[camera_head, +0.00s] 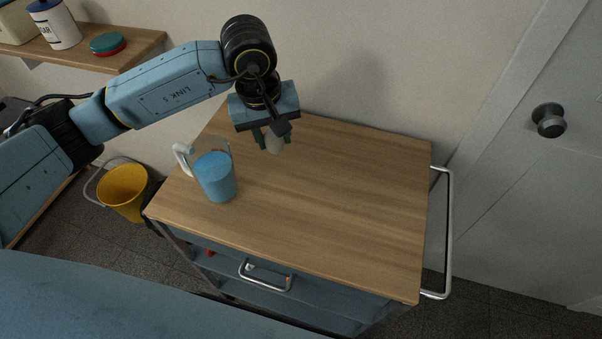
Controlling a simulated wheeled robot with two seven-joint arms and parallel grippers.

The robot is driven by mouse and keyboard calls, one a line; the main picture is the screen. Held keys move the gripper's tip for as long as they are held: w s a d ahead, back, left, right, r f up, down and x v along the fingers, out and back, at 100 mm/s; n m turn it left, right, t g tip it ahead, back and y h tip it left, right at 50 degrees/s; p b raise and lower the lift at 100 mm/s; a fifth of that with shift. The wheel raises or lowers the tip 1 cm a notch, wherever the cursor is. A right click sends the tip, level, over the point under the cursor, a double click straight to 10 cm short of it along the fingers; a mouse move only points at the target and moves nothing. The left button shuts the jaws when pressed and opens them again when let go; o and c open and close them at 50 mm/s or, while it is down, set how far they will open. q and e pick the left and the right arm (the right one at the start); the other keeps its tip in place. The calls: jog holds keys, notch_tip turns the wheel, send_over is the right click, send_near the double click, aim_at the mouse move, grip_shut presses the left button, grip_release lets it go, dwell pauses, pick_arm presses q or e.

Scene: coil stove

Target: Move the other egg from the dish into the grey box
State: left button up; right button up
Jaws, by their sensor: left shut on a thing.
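My left gripper (272,140) hangs fingers-down over the back part of a wooden cart top (340,200). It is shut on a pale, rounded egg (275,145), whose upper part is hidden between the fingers. I cannot tell whether the egg touches the wood or is just above it. Neither the dish nor the grey box shows in this view. My right gripper is not in view.
A blue jug (216,178) stands at the cart top's left, by a white handle (182,158). The cart top's middle and right are clear. A metal rail (449,235) runs along its right side. A yellow bucket (123,192) stands on the floor at left.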

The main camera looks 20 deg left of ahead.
aim_at(284, 180)
pick_arm(q)
jog(key=shift+w+d+f+n, duration=0.15)
jog(key=shift+d+f+n, duration=0.3)
jog(key=shift+f+n, duration=0.45)
jog(key=shift+n, duration=0.3)
notch_tip(284, 180, down, 10)
jog(key=shift+w+r+b, duration=0.1)
jog(key=shift+w+b, duration=0.05)
jog(key=shift+b, duration=0.15)
jog(key=o, duration=1.1)
jog(key=shift+c, duration=0.2)
